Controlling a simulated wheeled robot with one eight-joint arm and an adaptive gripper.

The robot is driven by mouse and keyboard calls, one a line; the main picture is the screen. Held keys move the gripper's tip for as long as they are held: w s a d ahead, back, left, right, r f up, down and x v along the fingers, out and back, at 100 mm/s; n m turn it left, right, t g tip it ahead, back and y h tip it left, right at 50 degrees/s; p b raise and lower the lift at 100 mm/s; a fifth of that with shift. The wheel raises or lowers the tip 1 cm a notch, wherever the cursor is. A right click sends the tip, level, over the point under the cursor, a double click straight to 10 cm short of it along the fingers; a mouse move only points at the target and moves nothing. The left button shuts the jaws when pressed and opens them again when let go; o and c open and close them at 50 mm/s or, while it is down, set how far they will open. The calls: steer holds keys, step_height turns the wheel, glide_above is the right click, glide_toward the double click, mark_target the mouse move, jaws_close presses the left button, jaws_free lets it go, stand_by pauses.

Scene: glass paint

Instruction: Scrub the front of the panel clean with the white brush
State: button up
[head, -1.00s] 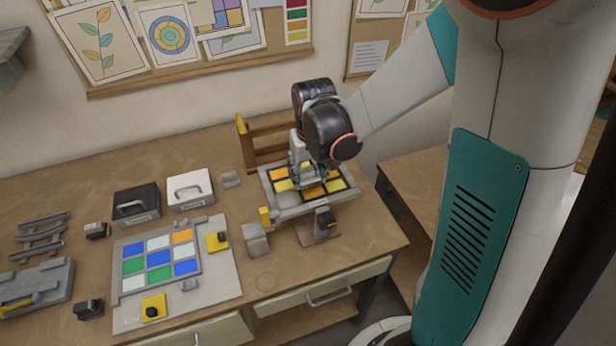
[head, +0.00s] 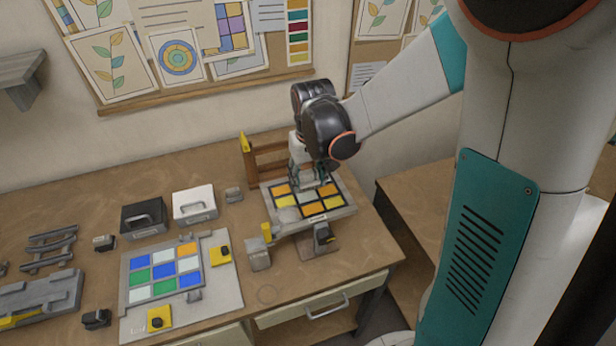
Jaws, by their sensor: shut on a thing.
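The panel (head: 337,208) is a framed grid of orange and yellow cells. It is held tilted on a grey stand (head: 318,243) at the right of the bench. My gripper (head: 311,183) is over the panel's back part, near its far edge. It is shut on a small pale tool, seemingly the white brush, which the fingers mostly hide. I cannot tell whether the bristles touch the glass.
A second panel (head: 160,268) with blue, green, white and orange cells lies on a pale board at left. Black (head: 144,218) and white (head: 194,204) handled boxes stand behind it. A wooden rack (head: 251,160) is just left of my gripper. Grey-and-yellow blocks stand around.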

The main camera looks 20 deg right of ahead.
steer(key=shift+a+f+p, duration=0.2)
steer(key=shift+a+f, duration=0.4)
steer(key=shift+a, duration=0.85)
steer(key=shift+a+f+p, duration=0.15)
steer(key=shift+a+f, duration=0.4)
steer(key=shift+a, duration=0.85)
steer(key=shift+a+f+p, duration=0.2)
steer(key=shift+a+f, duration=0.4)
steer(key=shift+a, duration=0.85)
